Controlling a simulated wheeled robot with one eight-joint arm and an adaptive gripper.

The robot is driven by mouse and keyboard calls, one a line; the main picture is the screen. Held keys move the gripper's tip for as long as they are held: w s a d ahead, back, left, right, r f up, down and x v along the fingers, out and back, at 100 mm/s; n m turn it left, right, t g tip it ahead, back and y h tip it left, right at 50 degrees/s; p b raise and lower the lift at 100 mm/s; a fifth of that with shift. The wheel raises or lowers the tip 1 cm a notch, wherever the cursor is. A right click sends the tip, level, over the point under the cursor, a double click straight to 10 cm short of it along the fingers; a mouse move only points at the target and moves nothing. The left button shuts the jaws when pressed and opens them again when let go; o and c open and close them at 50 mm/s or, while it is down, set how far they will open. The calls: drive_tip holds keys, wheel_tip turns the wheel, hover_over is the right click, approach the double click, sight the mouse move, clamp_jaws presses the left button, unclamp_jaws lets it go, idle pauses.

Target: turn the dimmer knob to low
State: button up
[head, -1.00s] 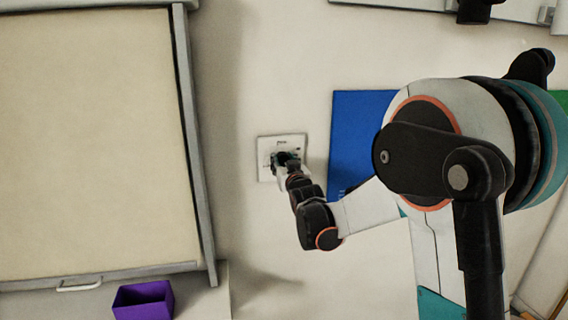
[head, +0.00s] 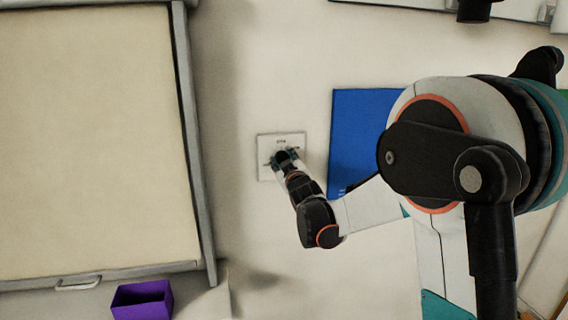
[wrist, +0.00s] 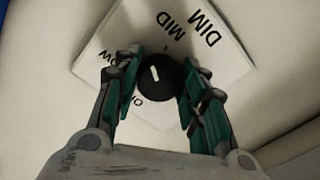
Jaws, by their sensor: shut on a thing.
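The dimmer is a white square plate (head: 296,142) on the wall, left of the blue panel. In the wrist view its black round knob (wrist: 150,88) has a white pointer line. The pointer points up and slightly left, between the MID mark at the top and the partly covered LOW label at the left. My gripper (wrist: 160,76) has its teal fingers on either side of the knob and is shut on it. The gripper (head: 283,160) hides most of the knob in the head view. Another label below the knob is mostly hidden.
A blue panel (head: 356,120) is on the wall just right of the plate. A large beige board with a grey frame (head: 193,130) fills the left. A purple open box (head: 141,302) is at the bottom left. Bare wall surrounds the plate on its left side.

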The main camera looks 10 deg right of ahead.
drive_tip(key=n+b, duration=0.1)
drive_tip(key=n, duration=1)
drive_tip(key=shift+r+n, duration=0.1)
drive_tip(key=shift+n, duration=0.2)
idle(0.4)
drive_tip(key=o, duration=1.1)
drive_tip(key=shift+c, duration=0.2)
drive_tip(key=shift+s, duration=0.1)
drive_tip(key=s, duration=1.1)
drive_tip(key=shift+s, duration=0.4)
